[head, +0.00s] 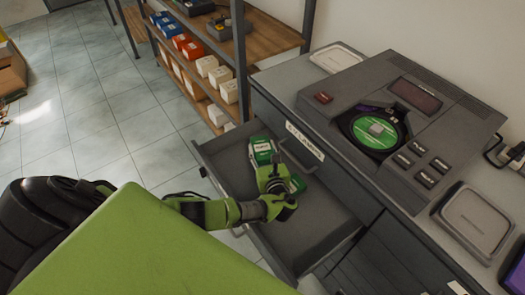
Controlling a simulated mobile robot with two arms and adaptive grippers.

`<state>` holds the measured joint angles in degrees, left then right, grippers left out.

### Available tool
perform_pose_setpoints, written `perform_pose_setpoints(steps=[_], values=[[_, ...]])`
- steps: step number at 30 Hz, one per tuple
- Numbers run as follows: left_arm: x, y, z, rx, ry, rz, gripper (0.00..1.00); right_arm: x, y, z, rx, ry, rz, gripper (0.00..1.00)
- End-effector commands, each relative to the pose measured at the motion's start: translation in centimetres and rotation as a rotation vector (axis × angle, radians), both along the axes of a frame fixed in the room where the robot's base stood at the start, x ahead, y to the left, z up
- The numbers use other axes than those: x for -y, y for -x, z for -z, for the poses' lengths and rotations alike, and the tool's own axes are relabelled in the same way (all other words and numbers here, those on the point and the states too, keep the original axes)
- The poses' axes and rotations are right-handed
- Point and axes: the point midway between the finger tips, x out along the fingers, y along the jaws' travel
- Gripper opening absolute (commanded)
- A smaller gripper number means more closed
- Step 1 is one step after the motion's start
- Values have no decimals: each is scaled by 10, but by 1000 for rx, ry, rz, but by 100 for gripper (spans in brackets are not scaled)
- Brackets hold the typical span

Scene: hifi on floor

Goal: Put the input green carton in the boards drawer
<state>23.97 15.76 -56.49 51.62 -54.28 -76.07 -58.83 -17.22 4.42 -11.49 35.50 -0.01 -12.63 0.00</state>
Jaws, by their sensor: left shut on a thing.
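My left gripper (274,180) reaches over the open grey drawer (318,225) and is shut on a green-and-white carton (262,150). The carton's labelled end shows past the gripper, near the drawer's far left end. A green part (298,184) shows just right of the gripper; I cannot tell whether it belongs to the same carton. The gripper hides the middle, and I cannot tell whether the carton touches the drawer floor. A label strip (305,140) is on the cabinet front above the drawer; its text is too small to read surely. My right gripper is not in view.
The cabinet top holds a grey device with a green disc (378,131) and flat grey cases (474,220). A wooden shelf (265,38) with small white, orange and blue boxes stands behind. The near right part of the drawer is bare. Tiled floor lies open at left.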

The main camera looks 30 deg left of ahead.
Motion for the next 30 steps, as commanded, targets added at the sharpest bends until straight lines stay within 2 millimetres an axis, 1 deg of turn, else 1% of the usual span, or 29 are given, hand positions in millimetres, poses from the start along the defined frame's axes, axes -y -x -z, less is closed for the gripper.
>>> perform_pose_setpoints(steps=[3, 10, 22, 25, 26, 27, 28, 30], values=[[0, 0, 4, 0, -1, 0, 21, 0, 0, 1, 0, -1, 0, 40], [0, 0, 4, 1, -1, 1, 21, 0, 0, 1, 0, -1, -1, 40], [0, 0, 17, 0, 0, 0, 21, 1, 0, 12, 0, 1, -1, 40], [0, 0, 16, 0, 0, 0, 21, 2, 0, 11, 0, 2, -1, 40], [0, 0, 17, -1, 1, 0, 47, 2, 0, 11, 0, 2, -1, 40], [0, 0, 16, -1, 1, 0, 57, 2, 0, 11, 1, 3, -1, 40], [0, 0, 16, 0, 0, 0, 61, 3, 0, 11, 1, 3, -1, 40], [0, 0, 16, -1, 1, 0, 61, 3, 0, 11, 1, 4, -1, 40]])
